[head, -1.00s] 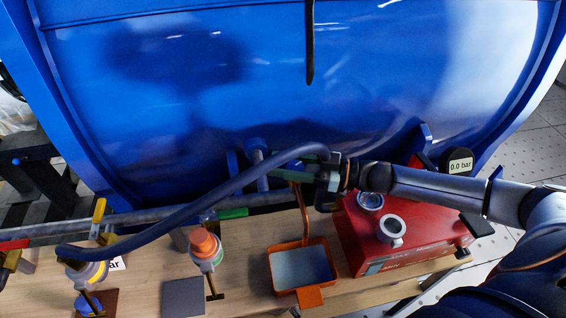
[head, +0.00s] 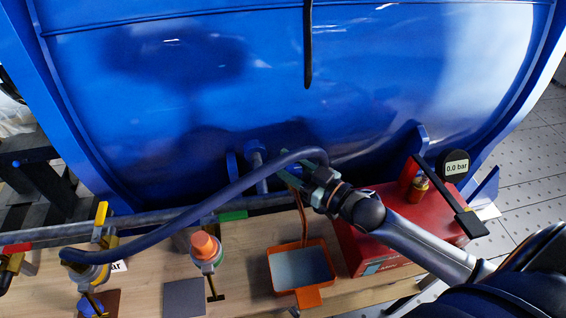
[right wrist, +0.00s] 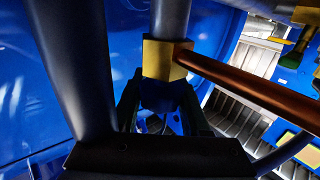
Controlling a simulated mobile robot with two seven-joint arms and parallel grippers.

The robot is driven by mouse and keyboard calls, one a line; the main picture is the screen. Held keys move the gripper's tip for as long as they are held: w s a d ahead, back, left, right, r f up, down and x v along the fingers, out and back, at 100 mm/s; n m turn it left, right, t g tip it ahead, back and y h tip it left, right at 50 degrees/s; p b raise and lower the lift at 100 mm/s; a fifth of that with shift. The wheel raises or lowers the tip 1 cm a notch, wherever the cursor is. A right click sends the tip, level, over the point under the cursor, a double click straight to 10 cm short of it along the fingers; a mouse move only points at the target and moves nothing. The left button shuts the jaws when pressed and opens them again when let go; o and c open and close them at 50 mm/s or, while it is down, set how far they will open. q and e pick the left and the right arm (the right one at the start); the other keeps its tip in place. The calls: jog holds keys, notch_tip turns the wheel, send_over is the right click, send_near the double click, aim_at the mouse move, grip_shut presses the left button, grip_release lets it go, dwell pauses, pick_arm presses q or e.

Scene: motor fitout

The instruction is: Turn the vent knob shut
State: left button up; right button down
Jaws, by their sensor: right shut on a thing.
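My right gripper (head: 290,170) is at the front of the blue tank, below the dark hose. In the right wrist view its two dark fingers (right wrist: 160,100) are closed on a dark blue knob (right wrist: 163,92), which I take to be the vent knob. The knob sits directly under a brass block (right wrist: 160,60) on a grey pipe, with a copper tube (right wrist: 240,85) leaving to the right. In the head view the knob is hidden by the gripper. My left gripper is not in view.
The dark hose (head: 190,207) arches close beside the right gripper. An orange tray (head: 301,292) stands below on the wooden bench. A red box (head: 352,240) is under my right forearm. A gauge (head: 456,167) reads 0.0 bar.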

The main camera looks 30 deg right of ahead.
jog(key=shift+w+d+m+t+h, duration=0.15)
jog(key=shift+m+t+h, duration=0.1)
jog(key=shift+m+h, duration=0.6)
jog(key=shift+s+d+m+t+h, duration=0.15)
jog(key=shift+m+t+h, duration=0.25)
jog(key=shift+h, duration=0.8)
jog(key=shift+w+d+m+t+h, duration=0.1)
jog(key=shift+d+m+t+h, duration=0.05)
jog(key=shift+m+h, duration=0.75)
jog(key=shift+d+h, duration=0.1)
jog(key=shift+h, duration=0.45)
jog(key=shift+c, duration=2)
grip_release()
jog(key=s+b, duration=0.2)
jog(key=s, duration=1)
jog(key=shift+s, duration=0.25)
jog(key=shift+d, duration=0.1)
